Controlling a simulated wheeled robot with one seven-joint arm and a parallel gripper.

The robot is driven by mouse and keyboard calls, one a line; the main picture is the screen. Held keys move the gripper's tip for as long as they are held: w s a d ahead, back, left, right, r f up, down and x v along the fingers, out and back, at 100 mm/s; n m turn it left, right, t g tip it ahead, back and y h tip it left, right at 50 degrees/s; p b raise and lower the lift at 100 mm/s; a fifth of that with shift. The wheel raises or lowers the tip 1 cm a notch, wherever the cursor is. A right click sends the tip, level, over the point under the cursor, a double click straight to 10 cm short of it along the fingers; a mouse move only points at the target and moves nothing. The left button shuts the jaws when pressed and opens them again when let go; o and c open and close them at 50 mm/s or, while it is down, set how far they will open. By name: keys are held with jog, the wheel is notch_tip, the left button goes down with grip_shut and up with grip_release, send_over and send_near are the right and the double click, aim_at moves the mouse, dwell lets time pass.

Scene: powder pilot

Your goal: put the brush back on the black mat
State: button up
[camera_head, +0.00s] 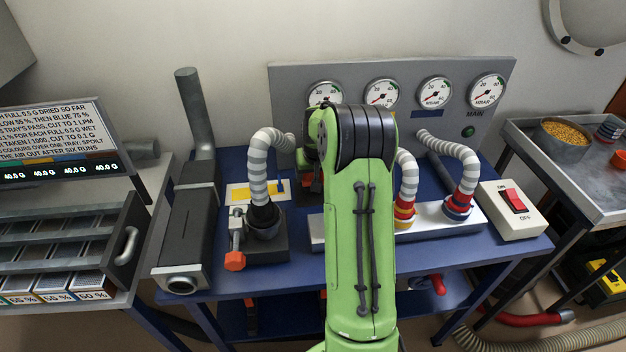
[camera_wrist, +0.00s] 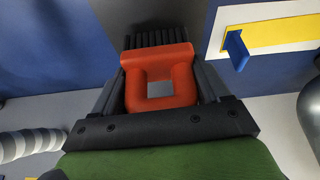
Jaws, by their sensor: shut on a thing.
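My gripper (camera_wrist: 160,82) is shut on the brush (camera_wrist: 160,101), which shows as an orange square loop handle in the wrist view, with a dark ribbed part at its far end. A dark flat patch that looks like the black mat (camera_wrist: 112,14) lies behind the brush, on the blue bench top. I cannot tell whether the brush touches it. In the head view my green arm hides most of the gripper, the brush and the mat.
A yellow and white panel with a blue tab (camera_wrist: 237,50) is beside the brush. Striped hoses (camera_head: 262,165) and a white manifold (camera_head: 440,220) stand around my arm. A gauge panel (camera_head: 440,120) rises behind. A switch box (camera_head: 512,208) stands at the right.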

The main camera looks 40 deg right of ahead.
jog(key=shift+f, duration=0.55)
jog(key=shift+f, duration=0.2)
jog(key=o, duration=1.2)
jog(key=shift+o, duration=0.2)
jog(key=shift+r, duration=0.15)
